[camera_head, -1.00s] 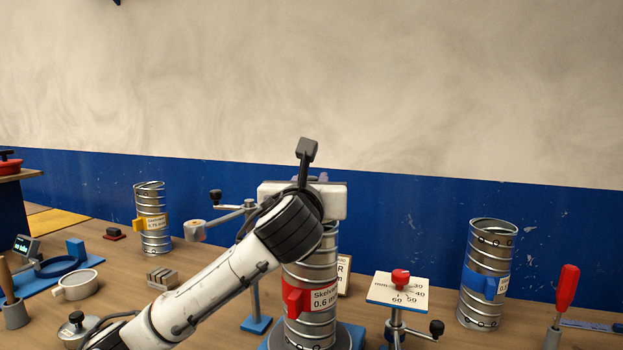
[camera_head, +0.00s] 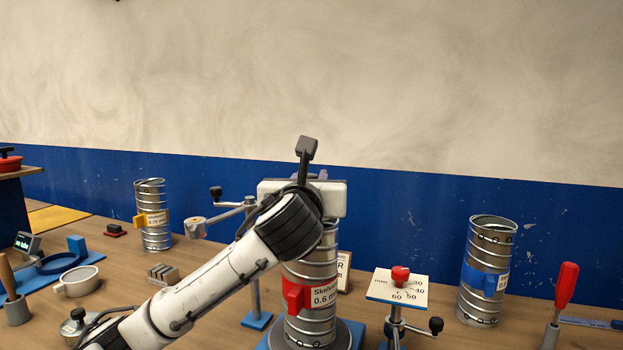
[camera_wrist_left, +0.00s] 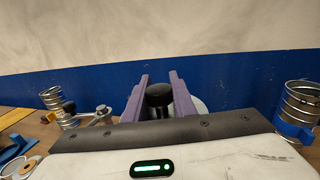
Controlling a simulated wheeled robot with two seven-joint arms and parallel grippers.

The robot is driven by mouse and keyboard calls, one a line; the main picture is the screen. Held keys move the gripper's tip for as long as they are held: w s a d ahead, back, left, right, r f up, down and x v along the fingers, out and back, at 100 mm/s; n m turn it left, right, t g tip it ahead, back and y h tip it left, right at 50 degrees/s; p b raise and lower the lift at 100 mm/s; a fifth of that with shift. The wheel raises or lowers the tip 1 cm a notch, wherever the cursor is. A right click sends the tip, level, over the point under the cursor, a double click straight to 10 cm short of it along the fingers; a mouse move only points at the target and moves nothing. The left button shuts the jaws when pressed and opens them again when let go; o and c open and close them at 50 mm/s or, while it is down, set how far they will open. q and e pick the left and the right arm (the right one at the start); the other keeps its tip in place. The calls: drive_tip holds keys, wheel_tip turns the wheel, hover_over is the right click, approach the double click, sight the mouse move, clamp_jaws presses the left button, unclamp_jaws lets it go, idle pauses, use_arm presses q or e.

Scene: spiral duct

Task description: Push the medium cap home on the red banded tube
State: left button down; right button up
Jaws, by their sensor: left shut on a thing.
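The red banded tube (camera_head: 313,320) stands upright on a round base in the middle of the bench, with a red clip and a "0.6" label. My left gripper (camera_head: 318,188) is right above its top end, and the wrist hides most of that end in the head view. In the left wrist view the purple fingers of the left gripper (camera_wrist_left: 160,82) are shut on the black knob of the medium cap (camera_wrist_left: 158,95). A pale disc edge shows past the right finger. How deep the cap sits in the tube is hidden. My right gripper is not in view.
A blue-clip tube (camera_head: 486,270) stands to the right and a yellow-clip tube (camera_head: 153,215) to the back left. A dial stand with a red knob (camera_head: 400,276) stands close to the right of the red banded tube. A jointed metal stand (camera_head: 238,215) is close behind the arm.

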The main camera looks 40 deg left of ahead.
use_arm(q)
drive_tip(key=shift+f+b, duration=0.35)
drive_tip(key=shift+f, duration=0.75)
drive_tip(key=shift+f, duration=0.35)
drive_tip(key=shift+f+b, duration=0.3)
drive_tip(key=shift+f, duration=0.3)
drive_tip(key=c, duration=1.4)
unclamp_jaws()
drive_tip(key=b+v, duration=0.1)
drive_tip(key=v, duration=0.9)
drive_tip(key=shift+s+d+f, duration=0.1)
drive_tip(key=shift+s, duration=0.1)
